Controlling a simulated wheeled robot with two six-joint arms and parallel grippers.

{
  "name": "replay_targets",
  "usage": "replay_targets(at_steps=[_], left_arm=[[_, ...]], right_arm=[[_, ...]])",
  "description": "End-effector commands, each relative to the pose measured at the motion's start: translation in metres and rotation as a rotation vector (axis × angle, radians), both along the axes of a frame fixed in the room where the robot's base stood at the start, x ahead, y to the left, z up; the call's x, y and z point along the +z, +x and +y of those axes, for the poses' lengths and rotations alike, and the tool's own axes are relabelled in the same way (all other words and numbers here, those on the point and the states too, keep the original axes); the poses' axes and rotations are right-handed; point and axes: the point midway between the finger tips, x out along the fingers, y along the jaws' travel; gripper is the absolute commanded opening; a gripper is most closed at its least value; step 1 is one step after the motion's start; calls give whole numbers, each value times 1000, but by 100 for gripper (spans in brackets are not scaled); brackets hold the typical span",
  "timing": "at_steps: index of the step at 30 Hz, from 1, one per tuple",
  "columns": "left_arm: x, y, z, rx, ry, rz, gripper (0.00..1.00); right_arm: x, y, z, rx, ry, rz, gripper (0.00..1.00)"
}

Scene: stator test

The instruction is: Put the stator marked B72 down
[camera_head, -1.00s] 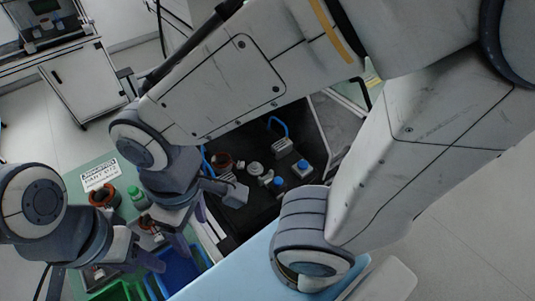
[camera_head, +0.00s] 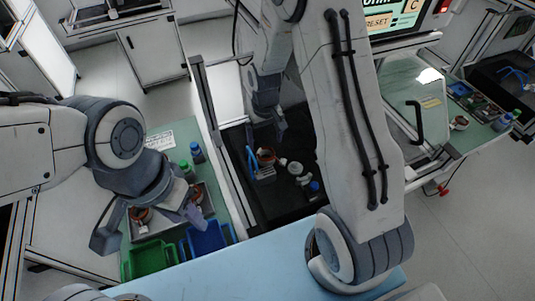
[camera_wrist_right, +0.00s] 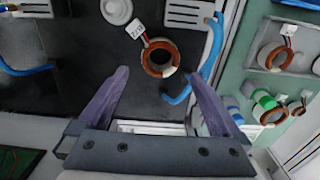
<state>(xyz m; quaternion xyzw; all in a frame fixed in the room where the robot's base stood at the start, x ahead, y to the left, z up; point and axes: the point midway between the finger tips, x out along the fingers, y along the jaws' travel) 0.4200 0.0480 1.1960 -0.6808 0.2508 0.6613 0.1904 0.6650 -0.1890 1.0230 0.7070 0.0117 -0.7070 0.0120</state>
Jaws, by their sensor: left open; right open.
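A copper-wound stator (camera_wrist_right: 160,58) with a white tag (camera_wrist_right: 136,30) lies on the dark surface in the right wrist view. The tag is upside down and I cannot read it surely. In the head view this stator (camera_head: 265,157) is in the dark bay. My right gripper (camera_wrist_right: 157,78) is open, its fingers apart, with the stator visible just beyond and between the tips. In the head view my right gripper (camera_head: 266,128) is above the bay. My left gripper (camera_head: 150,226) is open over a tray of stators (camera_head: 206,190); I see nothing held in it.
A blue hose (camera_wrist_right: 213,60) runs beside the stator. White round parts and a blue-topped part (camera_head: 314,186) are nearby. A green bin (camera_head: 150,258) and a blue bin (camera_head: 207,238) stand in front of the tray. Green and blue bottles (camera_head: 197,152) stand behind it.

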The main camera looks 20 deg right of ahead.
Motion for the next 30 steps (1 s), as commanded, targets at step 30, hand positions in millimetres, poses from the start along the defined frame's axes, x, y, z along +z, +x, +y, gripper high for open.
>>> replay_targets(at_steps=[30], left_arm=[[32, 0, 0, -6, 0, -1, 50]], right_arm=[[-75, -8, -1, 0, 0, 0, 88]])
